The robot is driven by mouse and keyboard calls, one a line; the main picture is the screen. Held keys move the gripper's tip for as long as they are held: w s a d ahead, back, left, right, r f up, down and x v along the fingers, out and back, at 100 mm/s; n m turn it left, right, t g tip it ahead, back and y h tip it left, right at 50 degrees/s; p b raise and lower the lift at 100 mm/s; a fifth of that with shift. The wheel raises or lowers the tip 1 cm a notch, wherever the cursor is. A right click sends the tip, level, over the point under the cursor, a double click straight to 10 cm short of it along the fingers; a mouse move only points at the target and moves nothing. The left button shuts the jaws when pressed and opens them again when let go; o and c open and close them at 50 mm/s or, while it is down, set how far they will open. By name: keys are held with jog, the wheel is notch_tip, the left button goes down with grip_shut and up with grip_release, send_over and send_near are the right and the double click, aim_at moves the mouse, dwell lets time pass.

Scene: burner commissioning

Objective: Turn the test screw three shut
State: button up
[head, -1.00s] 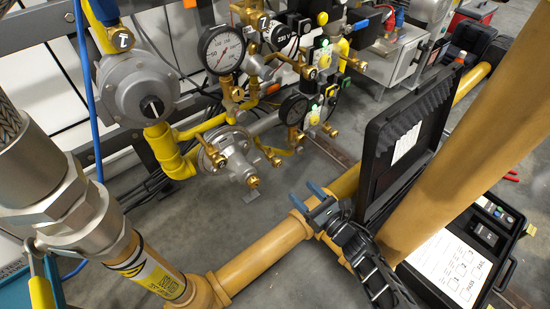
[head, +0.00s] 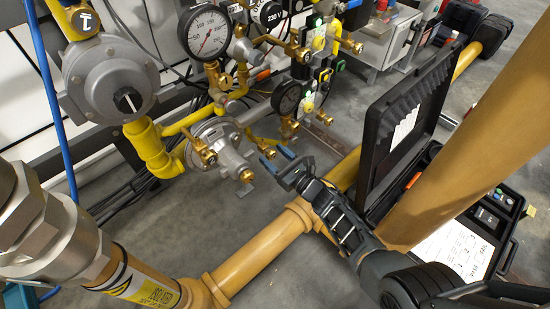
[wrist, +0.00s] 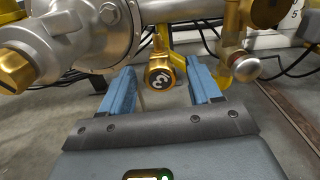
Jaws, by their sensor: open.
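Test screw three is a short brass knob (wrist: 161,75) with a dark face marked 3, hanging under yellow pipework in the wrist view. My gripper (wrist: 160,88) is open, with one blue finger on each side of the knob and a visible gap on both sides. No contact shows, and I cannot tell how deep the knob lies between the fingers. In the head view my gripper (head: 278,157) reaches to the pipework, its blue tips just below a small brass fitting. The screw's number cannot be read there.
A grey round regulator (head: 216,152) with brass fittings is left of my gripper. A pressure gauge (head: 287,97) is above it. A yellow floor pipe (head: 262,250) runs below. An open black case (head: 405,125) and a thick yellow upright pipe (head: 465,140) stand right.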

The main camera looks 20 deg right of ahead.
jog(key=c, duration=1)
jog(key=shift+c, duration=0.2)
